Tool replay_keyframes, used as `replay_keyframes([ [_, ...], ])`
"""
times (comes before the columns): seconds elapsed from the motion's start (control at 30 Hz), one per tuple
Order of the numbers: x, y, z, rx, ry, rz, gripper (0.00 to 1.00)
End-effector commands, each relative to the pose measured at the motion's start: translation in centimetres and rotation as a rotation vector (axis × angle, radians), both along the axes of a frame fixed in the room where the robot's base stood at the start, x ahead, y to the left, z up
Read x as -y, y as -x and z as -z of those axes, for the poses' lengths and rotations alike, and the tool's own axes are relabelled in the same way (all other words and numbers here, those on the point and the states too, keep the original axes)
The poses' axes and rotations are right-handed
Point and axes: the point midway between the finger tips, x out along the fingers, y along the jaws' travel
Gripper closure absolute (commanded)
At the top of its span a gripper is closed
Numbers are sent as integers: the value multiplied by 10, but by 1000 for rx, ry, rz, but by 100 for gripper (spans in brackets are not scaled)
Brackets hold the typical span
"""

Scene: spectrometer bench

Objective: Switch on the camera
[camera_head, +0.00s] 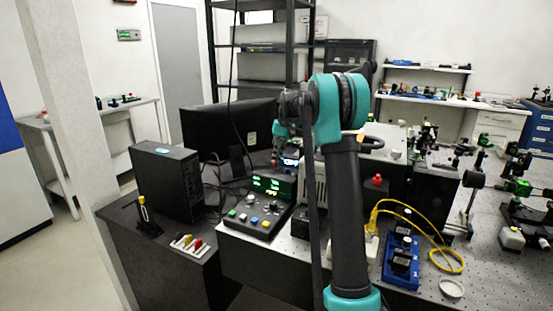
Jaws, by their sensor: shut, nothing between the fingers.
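My arm rises through the middle of the view and bends over at the top. Its far end reaches down behind the green-lit control box, where my gripper (285,163) shows small and dark, shut, with nothing seen in it. Its fingertips are hard to make out. The control box (272,186) has green number displays, and a sloped panel (252,216) with knobs and coloured buttons sits in front of it. I cannot tell which device is the camera or see a clear power switch for it. My arm hides part of the bench behind it.
A black computer tower (168,183) and a dark monitor (228,130) stand at the left. A yellow cable (446,262) loops beside blue devices (401,262) at right. Optics crowd the perforated bench (482,285). Open floor lies at far left.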

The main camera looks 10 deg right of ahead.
Motion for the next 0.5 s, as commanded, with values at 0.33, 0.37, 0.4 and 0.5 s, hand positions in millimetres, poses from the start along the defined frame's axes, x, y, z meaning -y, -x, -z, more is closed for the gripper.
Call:
replay_keyframes([
  [0.33, -2, 3, -2, 47, 32, -1, 100],
  [0.37, -2, 3, -2, 50, 34, 0, 100],
  [0.4, -2, 3, -2, 55, 37, 0, 100],
  [0.5, -2, 4, -3, 68, 46, 0, 100],
])
